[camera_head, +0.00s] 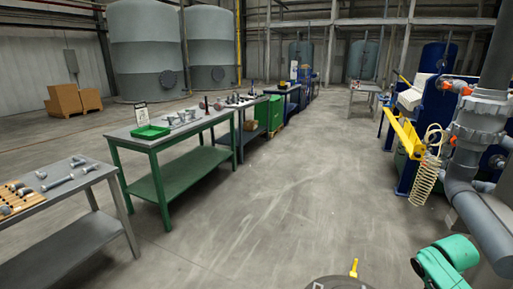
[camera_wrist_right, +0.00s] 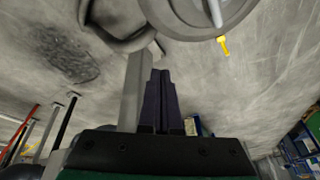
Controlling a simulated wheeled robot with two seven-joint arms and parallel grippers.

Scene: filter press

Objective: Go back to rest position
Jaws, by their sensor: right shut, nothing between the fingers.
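In the right wrist view my right gripper (camera_wrist_right: 161,75) shows as two dark fingers pressed together, with nothing between them. It hangs in free air above the concrete floor, near my own round base. In the head view only a teal part of my right arm shows at the lower right corner; the gripper itself is out of that picture. My left arm and left gripper are in neither view.
A grey table with bolts (camera_head: 98,170) and a green table (camera_head: 155,142) with a green tray (camera_head: 150,132) stand at the left. Grey pipes (camera_head: 465,185) and a yellow beam (camera_head: 404,132) with a coiled hose (camera_head: 424,182) stand at the right. The middle floor is clear.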

